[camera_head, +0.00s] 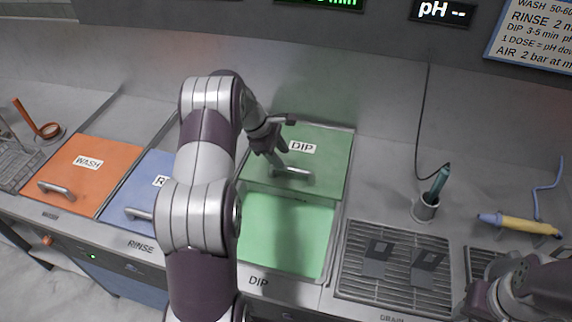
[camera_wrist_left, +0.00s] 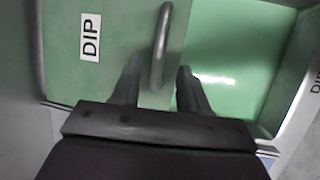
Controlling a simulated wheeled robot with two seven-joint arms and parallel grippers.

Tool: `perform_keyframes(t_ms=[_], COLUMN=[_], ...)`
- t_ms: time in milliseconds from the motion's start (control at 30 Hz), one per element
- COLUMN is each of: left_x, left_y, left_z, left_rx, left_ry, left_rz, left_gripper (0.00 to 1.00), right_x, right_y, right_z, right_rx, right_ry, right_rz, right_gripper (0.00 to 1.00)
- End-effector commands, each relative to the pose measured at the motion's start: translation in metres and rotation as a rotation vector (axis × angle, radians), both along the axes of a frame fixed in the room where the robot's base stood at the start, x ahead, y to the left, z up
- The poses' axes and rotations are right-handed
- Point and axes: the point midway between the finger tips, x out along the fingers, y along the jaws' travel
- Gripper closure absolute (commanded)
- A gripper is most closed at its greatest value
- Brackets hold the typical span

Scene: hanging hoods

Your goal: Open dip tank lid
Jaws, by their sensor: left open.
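The green dip tank lid (camera_head: 318,150), labelled DIP, covers the back part of the dip tank. The front part of the tank (camera_head: 285,235) is uncovered and shows bright green liquid; it also shows in the left wrist view (camera_wrist_left: 235,60). The lid's grey bar handle (camera_head: 294,176) is near the lid's front edge. My left gripper (camera_wrist_left: 155,80) is open, with its fingers on either side of the handle (camera_wrist_left: 161,45) in the left wrist view. I cannot tell whether they touch it. My left arm hides part of the rinse tank.
An orange wash lid (camera_head: 90,165) and a blue rinse lid (camera_head: 150,185) lie to the left. A drain grid (camera_head: 395,285) with two dark pieces, a cup with a teal probe (camera_head: 427,207) and a yellow tool (camera_head: 518,225) are to the right. Part of my right arm shows lower right.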

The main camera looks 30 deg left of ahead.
Motion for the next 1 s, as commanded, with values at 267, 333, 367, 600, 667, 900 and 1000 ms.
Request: perform_keyframes(t_ms=[267,333,367,600,667,900,1000], left_x=[-0.017,-0.019,-0.019,-0.02,-0.02,-0.02,-0.019], left_y=[0.021,0.023,0.024,0.025,0.025,0.025,0.031], left_z=[0.062,0.066,0.067,0.066,0.066,0.066,0.061], left_rx=[-0.001,-0.001,-0.001,0.0,0.0,0.002,0.068], left_ry=[0.001,0.001,0.001,-0.001,-0.001,-0.003,-0.045], left_rz=[0.002,0.002,0.002,0.001,0.001,-0.006,-0.098], left_gripper=[0.56,0.56,0.56,0.56,0.56,0.56,0.56], right_x=[0.0,0.0,0.0,0.0,0.0,0.0,0.0], right_y=[0.0,0.0,0.0,0.0,0.0,0.0,0.0], right_z=[0.007,0.009,0.01,0.008,0.008,0.008,0.008], right_rx=[0.0,0.0,0.0,0.0,0.0,0.0,0.0], right_ry=[0.0,-0.001,0.0,0.0,0.0,0.0,0.0], right_rz=[0.0,0.0,0.0,0.0,0.0,0.0,0.0], right_gripper=[0.57,0.57,0.57,0.57,0.57,0.57,0.57])
